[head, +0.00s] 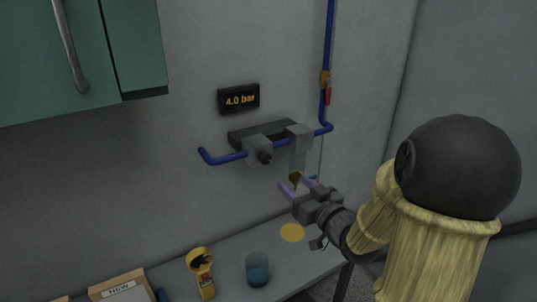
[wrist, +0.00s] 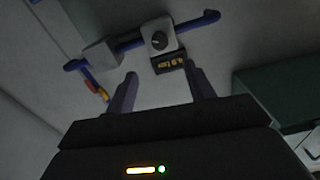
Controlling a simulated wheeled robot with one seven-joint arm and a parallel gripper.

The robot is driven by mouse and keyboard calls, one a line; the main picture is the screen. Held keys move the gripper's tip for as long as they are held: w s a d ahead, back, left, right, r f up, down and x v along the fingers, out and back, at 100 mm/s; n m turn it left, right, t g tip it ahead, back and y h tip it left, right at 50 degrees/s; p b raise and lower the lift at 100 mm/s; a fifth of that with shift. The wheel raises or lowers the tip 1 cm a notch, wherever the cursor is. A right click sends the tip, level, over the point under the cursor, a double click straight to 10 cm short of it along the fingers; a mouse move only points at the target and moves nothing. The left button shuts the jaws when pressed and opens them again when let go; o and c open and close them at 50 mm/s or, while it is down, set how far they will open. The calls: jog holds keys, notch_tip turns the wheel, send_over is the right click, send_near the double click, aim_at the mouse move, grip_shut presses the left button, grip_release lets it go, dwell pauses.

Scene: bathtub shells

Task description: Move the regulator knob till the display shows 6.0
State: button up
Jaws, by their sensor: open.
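The regulator knob (head: 265,156) is a small dark round knob on the front of a grey block on the blue pipe, mounted on the wall. It also shows in the wrist view (wrist: 159,41), beyond my fingertips. The display (head: 239,99) is a black box on the wall above the pipe and reads 4.0 bar in yellow. It shows upside down in the wrist view (wrist: 168,62). My gripper (head: 296,186) is open and empty, below and to the right of the knob and apart from it. Its two purple fingers show in the wrist view (wrist: 162,84).
A blue pipe (head: 327,60) with a red-handled valve (head: 327,96) runs up the wall at right. A green cabinet (head: 135,45) hangs at upper left. Below, a grey bench (head: 235,250) holds a yellow device (head: 202,272), a blue cup (head: 257,268) and a box marked NEW (head: 118,287).

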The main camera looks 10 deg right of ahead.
aim_at(267, 161)
jog(key=shift+w+a+r+p, duration=0.2)
jog(key=shift+w+p, duration=0.4)
jog(key=shift+p, duration=1.4)
jog(key=shift+w+p, duration=0.1)
jog(key=shift+p, duration=0.35)
jog(key=p, duration=0.4)
jog(key=shift+w+a+f, duration=0.1)
jog(key=shift+w+a, duration=0.15)
jog(key=shift+w, duration=0.05)
jog(key=p+x, duration=0.4)
jog(key=x, duration=0.7)
jog(key=shift+w+f, duration=0.2)
jog(key=shift+w, duration=0.15)
jog(key=c, duration=1)
